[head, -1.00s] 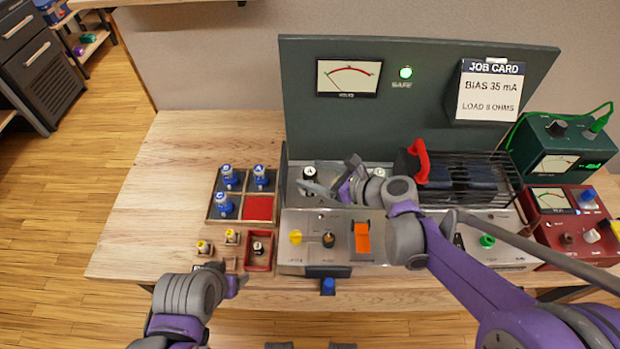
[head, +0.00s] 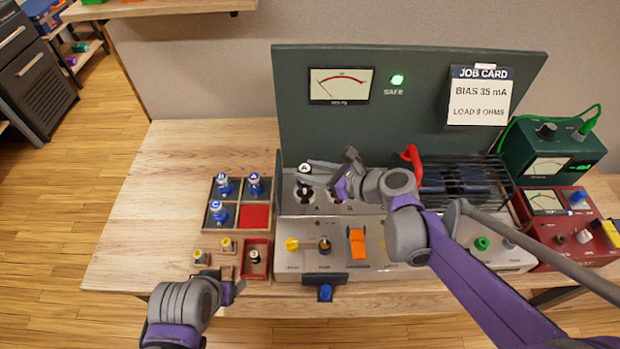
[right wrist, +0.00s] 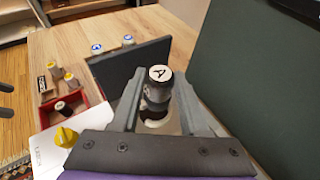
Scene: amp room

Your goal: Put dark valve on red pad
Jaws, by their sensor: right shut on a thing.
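The dark valve (head: 304,171), black with a white top marked A, is between the fingers of my right gripper (head: 312,174). My right gripper is shut on it. The red pad (head: 254,217) is the bare lower right compartment of the wooden tray (head: 233,228), left of the chassis. My left gripper (head: 232,289) is low at the front left, near the small red box; its fingers are too unclear to judge.
Blue valves marked A, B and C (head: 218,213) fill the tray's other compartments. A dark upright panel edge (head: 278,180) stands between chassis and tray. A red box (head: 257,259) with a small dark part sits in front of the tray. Bare wood (head: 165,200) lies left.

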